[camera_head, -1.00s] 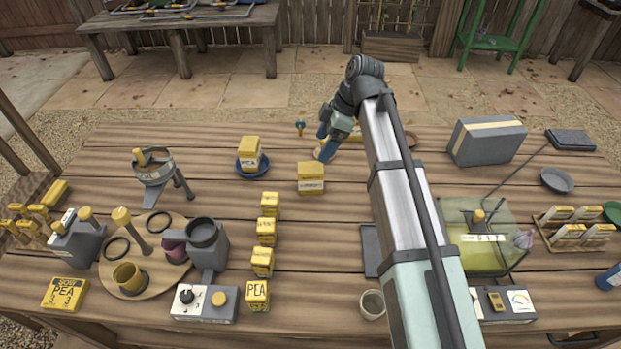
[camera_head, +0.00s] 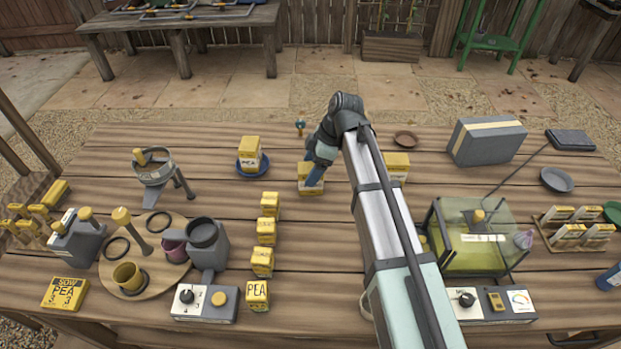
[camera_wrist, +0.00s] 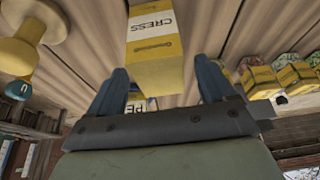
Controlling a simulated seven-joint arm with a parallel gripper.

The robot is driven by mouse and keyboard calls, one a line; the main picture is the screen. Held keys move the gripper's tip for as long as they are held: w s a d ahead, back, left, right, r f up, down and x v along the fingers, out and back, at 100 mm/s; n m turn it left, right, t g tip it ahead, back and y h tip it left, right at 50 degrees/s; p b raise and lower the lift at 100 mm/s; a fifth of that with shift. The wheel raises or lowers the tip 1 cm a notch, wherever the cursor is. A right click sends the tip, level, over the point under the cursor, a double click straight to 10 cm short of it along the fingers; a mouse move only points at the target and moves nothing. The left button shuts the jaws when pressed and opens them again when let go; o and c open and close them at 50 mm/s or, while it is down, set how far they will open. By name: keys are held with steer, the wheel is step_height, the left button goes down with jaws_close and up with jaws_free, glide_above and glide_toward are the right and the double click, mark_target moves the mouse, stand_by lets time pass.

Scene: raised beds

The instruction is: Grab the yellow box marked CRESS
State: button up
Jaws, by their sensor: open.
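The yellow box marked CRESS (camera_wrist: 154,40) has a white label band and shows at the top middle of the wrist view. My gripper (camera_wrist: 160,70) is open, with one blue finger on either side of the box's near end. I see no clear grip on it. In the head view my gripper (camera_head: 314,174) is at a yellow box (camera_head: 311,189) at the table's middle, which appears to be the same one. The finger hides part of its front, and its lettering is too small to read there.
A PEA box (camera_head: 250,158) stands on a blue dish to the left. A row of yellow boxes (camera_head: 266,230) runs toward the front. Another yellow box (camera_head: 397,163) is right of my arm, near a brown saucer (camera_head: 405,138). A grey case (camera_head: 488,141) stands at back right.

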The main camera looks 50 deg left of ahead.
steer(key=shift+w+x, duration=0.1)
steer(key=shift+x, duration=1)
steer(key=shift+w+x, duration=0.15)
steer(key=shift+x, duration=1)
steer(key=shift+d+f, duration=0.1)
steer(key=shift+d, duration=0.1)
steer(key=shift+c, duration=0.4)
steer(key=c, duration=1)
